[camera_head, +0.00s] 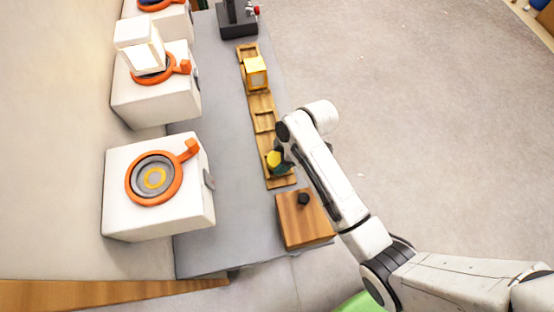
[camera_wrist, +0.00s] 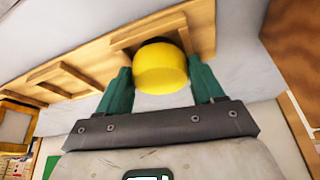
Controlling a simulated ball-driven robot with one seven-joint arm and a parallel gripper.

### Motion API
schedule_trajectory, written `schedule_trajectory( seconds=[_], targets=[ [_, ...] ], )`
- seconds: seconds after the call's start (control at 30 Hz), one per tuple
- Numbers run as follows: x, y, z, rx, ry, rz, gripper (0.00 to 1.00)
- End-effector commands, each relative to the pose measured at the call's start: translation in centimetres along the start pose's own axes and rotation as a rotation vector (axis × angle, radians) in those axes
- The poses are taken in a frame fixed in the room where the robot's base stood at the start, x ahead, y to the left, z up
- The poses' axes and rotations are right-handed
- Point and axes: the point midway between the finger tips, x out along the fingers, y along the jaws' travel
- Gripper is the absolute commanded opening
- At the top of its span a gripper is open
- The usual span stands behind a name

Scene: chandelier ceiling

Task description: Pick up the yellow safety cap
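The yellow safety cap (camera_wrist: 162,68) is a short, rounded yellow cylinder with a dark part behind it. In the wrist view it stands between the two green fingers of my gripper (camera_wrist: 161,82), at the wooden rack. The fingers lie close on both sides of it; I cannot tell whether they press on it. In the head view the cap (camera_head: 273,160) shows at the near end of the long wooden rack (camera_head: 262,103), partly hidden by my gripper (camera_head: 279,164).
A wooden box with a black knob (camera_head: 293,225) stands just below the rack. White boxes with orange rings (camera_head: 190,215) line the left side of the grey table (camera_head: 215,248). A dark stand (camera_head: 237,28) is at the far end.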

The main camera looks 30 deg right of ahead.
Motion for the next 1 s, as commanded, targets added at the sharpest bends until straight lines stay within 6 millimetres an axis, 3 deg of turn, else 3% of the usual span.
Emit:
schedule_trajectory(
  seconds=[0.33,0.67,1.0],
  targets=[
    [0.0,0.0,0.0,0.000,0.000,0.000,0.33],
    [-0.7,0.1,-0.3,-0.002,0.001,0.002,0.32],
    [-6.2,0.1,-2.7,-0.003,0.002,0.004,0.32]
  ],
)
